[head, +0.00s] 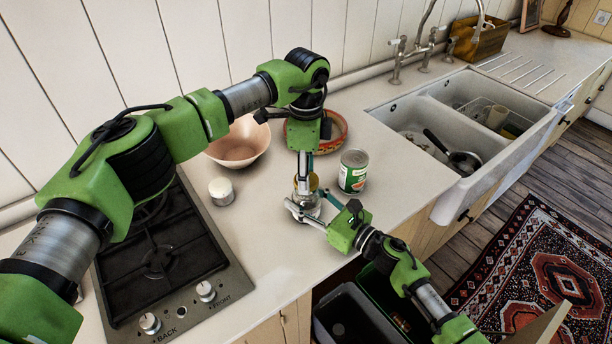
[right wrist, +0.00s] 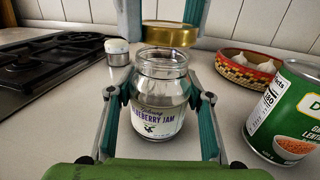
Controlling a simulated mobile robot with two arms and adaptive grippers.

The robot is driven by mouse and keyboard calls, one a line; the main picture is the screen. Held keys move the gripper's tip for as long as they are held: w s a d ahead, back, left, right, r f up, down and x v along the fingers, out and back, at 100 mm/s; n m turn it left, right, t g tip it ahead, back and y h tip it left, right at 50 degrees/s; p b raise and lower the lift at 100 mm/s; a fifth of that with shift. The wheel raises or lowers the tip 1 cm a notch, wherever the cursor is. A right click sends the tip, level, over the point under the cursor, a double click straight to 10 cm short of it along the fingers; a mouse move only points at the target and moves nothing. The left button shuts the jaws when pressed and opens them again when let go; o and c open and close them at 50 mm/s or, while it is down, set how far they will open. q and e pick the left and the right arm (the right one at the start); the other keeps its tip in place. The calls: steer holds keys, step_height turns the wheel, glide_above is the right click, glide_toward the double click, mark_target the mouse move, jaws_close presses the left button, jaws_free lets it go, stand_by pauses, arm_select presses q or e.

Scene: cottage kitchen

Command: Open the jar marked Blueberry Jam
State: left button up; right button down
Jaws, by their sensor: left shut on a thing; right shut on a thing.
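The glass jar labelled Blueberry Jam (right wrist: 158,122) stands upright on the counter in the right wrist view. My right gripper (right wrist: 160,98) is shut around its body, a finger on each side. The gold lid (right wrist: 170,35) is off the jar, just above and slightly right of its open glass mouth. My left gripper (right wrist: 164,18) comes down from above and is shut on the lid. In the head view, my left gripper (head: 304,180) is directly above my right gripper (head: 308,204), and the arms partly hide the jar.
A green lentil can (head: 353,171) stands close right of the jar. A patterned bowl (head: 338,124) with garlic and a pinkish bowl (head: 240,145) are behind. A small white-lidded jar (head: 221,191) and the hob (head: 165,265) are left. The sink (head: 455,135) is right.

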arm_select(q)
steer(key=shift+r, duration=0.1)
steer(key=shift+r, duration=1.95)
arm_select(e)
steer(key=c, duration=1)
jaws_free()
